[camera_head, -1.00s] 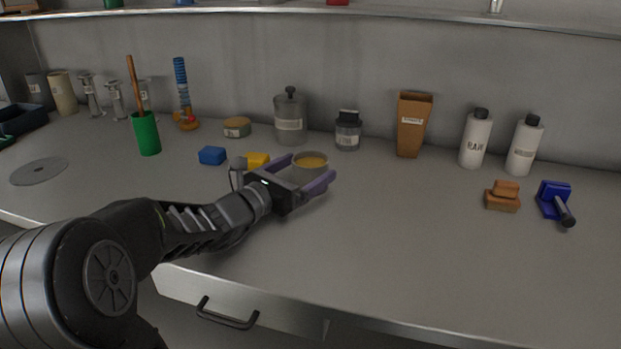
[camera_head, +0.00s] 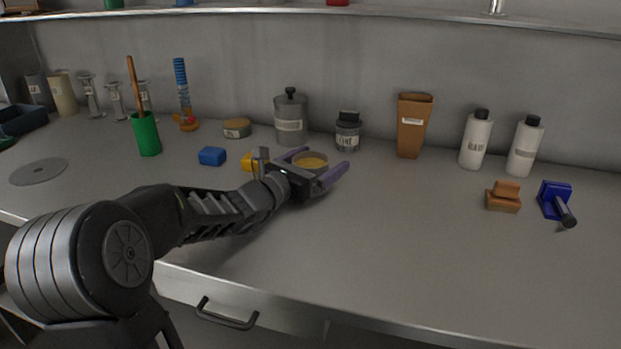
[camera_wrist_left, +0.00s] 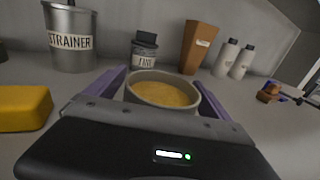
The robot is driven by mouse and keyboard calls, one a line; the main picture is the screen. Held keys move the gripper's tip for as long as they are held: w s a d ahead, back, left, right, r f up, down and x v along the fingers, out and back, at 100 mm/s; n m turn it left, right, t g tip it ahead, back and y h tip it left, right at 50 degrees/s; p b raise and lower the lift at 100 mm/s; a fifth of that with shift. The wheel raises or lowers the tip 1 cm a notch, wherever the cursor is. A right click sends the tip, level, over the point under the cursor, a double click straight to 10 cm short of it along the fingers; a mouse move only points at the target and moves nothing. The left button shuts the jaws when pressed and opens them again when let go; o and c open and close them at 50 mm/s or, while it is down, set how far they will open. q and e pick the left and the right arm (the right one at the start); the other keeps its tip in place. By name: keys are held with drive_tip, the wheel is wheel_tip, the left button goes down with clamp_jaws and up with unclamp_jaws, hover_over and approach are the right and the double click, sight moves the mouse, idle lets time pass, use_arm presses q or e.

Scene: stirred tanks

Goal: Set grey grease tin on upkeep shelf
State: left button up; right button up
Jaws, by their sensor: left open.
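The grey grease tin (camera_head: 311,160) is a round, open tin with yellow-orange grease inside, on the counter near the middle of the head view. My left gripper (camera_head: 325,163) is open, with its two purple fingers one on each side of the tin. In the left wrist view the tin (camera_wrist_left: 162,93) sits between the spread fingers, close in front of the palm. Whether a finger touches it I cannot tell. The upkeep shelf is not clearly identifiable; a long shelf (camera_head: 400,14) runs along the top of the head view. My right gripper is not in view.
A yellow block (camera_head: 248,161) and a blue block (camera_head: 212,156) lie left of the gripper. A strainer canister (camera_head: 290,118), a lime jar (camera_head: 348,132) and a brown box (camera_head: 412,128) stand behind.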

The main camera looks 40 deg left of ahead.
use_arm(q)
drive_tip(key=shift+c, duration=0.3)
drive_tip(key=c, duration=1.6)
wheel_tip(320, 180, up, 10)
drive_tip(key=p, duration=0.2)
drive_tip(key=shift+p, duration=0.35)
